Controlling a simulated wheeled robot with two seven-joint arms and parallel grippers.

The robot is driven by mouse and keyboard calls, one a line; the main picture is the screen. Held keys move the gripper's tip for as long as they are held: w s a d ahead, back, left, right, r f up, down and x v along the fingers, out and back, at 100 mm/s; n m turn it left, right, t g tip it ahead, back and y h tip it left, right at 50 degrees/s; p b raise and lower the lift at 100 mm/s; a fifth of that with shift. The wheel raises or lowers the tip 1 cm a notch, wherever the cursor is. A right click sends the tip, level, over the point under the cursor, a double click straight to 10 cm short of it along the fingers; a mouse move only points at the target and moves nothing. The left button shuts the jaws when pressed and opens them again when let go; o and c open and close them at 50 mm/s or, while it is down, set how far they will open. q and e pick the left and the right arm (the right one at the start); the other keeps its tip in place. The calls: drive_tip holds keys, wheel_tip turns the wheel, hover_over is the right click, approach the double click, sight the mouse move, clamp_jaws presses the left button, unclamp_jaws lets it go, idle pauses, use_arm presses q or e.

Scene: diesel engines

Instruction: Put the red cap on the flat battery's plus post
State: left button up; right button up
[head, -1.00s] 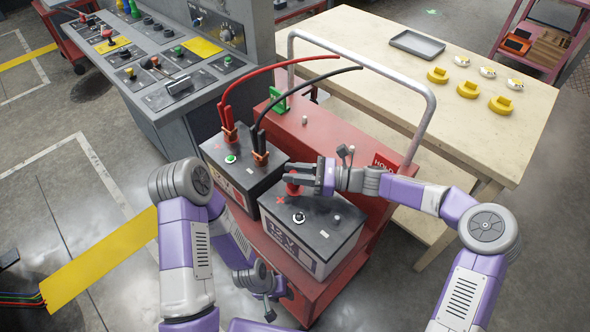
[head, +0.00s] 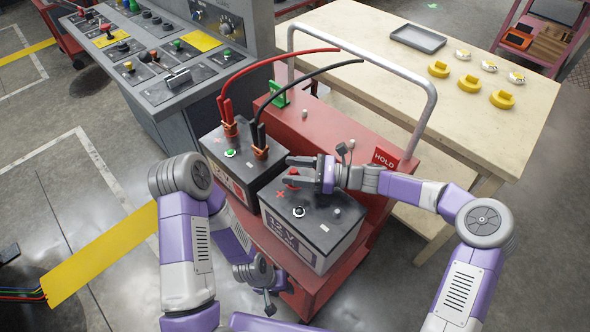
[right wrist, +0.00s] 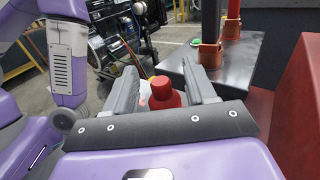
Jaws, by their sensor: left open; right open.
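The red cap (head: 292,173) stands upright on top of the front battery (head: 322,226), beyond its red plus mark. The plus post is not visible there; the cap's lower end is hidden. My right gripper (head: 291,172) is open, with its fingers on either side of the cap. In the right wrist view the cap (right wrist: 165,95) stands between the spread fingers, with a gap beside it. The front battery also has a round black-and-white indicator and a bare grey post. My left gripper (head: 270,301) is open and low, in front of the red cart, away from the batteries.
A second battery (head: 238,160) stands just left, with red and black cables clamped on and a green indicator. Both batteries sit on the red cart (head: 325,140), which has a tall grey handle. A control console is at left, a wooden table (head: 475,125) at right.

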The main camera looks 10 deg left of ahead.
drive_tip(key=d, duration=0.2)
drive_tip(key=d+p, duration=0.1)
drive_tip(key=d, duration=0.1)
drive_tip(key=d+p, duration=0.1)
drive_tip(key=d, duration=0.1)
drive_tip(key=shift+w+d+r, duration=0.1)
drive_tip(key=shift+w, duration=0.15)
drive_tip(key=shift+d, duration=0.7)
drive_tip(key=shift+s, duration=0.1)
